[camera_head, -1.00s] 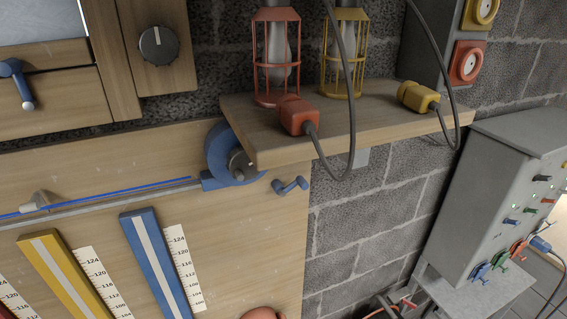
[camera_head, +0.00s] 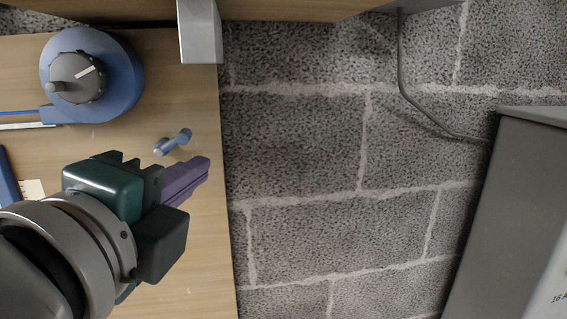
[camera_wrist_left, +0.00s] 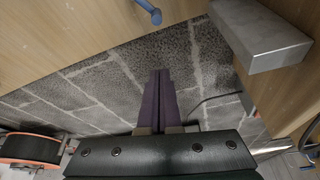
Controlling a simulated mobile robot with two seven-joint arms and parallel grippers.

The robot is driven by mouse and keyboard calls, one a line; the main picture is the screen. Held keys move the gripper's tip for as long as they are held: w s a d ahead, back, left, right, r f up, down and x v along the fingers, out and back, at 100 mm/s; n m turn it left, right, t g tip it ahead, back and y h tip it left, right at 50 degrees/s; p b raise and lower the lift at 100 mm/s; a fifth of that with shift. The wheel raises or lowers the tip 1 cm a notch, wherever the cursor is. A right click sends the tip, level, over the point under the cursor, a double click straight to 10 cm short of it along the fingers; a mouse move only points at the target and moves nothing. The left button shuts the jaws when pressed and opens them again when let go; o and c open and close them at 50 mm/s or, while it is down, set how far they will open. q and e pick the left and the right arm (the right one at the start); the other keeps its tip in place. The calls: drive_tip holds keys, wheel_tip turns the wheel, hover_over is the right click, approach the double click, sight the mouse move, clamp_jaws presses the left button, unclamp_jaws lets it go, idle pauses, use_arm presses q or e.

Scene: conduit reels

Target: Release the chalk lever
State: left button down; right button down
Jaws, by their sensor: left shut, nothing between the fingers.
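The chalk lever appears to be the small blue lever (camera_head: 172,142) on the wooden board, below and right of the round blue chalk reel (camera_head: 118,80) with its dark knob. A blue lever also shows at the top of the left wrist view (camera_wrist_left: 149,11). My left gripper (camera_head: 204,168) is in front of the board, with its purple fingers shut and empty. In the head view its tips appear just below and right of the lever, with no visible contact. The fingers also show in the left wrist view (camera_wrist_left: 160,77). My right gripper is not in view.
A metal bracket (camera_head: 200,32) sticks out under the wooden shelf (camera_head: 290,9), above the lever. A grey box (camera_head: 510,200) stands at the right. The block wall (camera_head: 330,170) between is clear apart from a hanging cable (camera_head: 409,92).

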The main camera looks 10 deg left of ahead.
sight(173, 143)
use_arm(q)
drive_tip(key=shift+a, duration=0.15)
drive_tip(key=w+a+p, duration=0.1)
drive_tip(key=w, duration=0.2)
drive_tip(key=w+a+p, duration=0.1)
drive_tip(key=w+p, duration=0.1)
drive_tip(key=w, duration=0.1)
drive_tip(key=w+a+p, duration=0.1)
drive_tip(key=w, duration=0.1)
drive_tip(key=shift+w+a+r, duration=0.1)
drive_tip(key=shift+w, duration=0.3)
